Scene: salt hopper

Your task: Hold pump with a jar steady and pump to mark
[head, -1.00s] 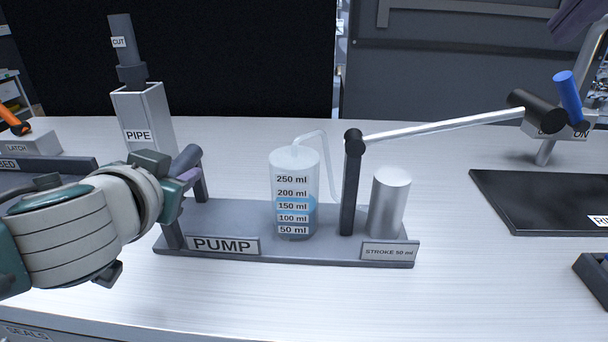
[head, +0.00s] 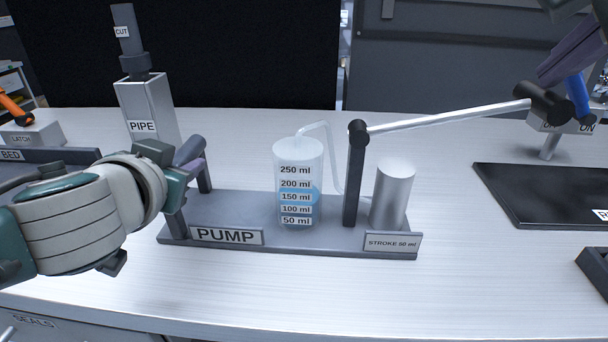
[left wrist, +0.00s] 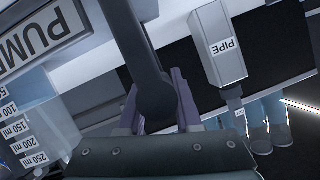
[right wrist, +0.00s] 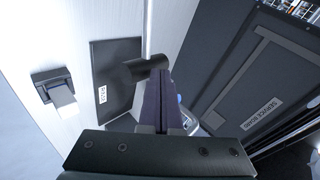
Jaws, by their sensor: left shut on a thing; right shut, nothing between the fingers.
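The grey pump base (head: 240,207) stands on the bench with a clear jar (head: 299,160) upright on it, marked 50 to 250 ml. A blue band crosses the jar near 150 ml; the exact liquid level is hard to tell. My left gripper (head: 184,172) is shut on the grey handle bar (left wrist: 155,98) at the base's left end. The pump lever (head: 450,116) rises slightly to the right from its post and ends in a black grip (head: 543,103). My right gripper (head: 570,60) is shut and empty just above this grip; I cannot tell if they touch.
A silver cylinder (head: 393,193) stands on the base right of the post. A pipe stand (head: 148,108) is behind left. A black plate (head: 535,195) and a blue-handled switch (head: 578,98) are at right. The bench in front of the pump is clear.

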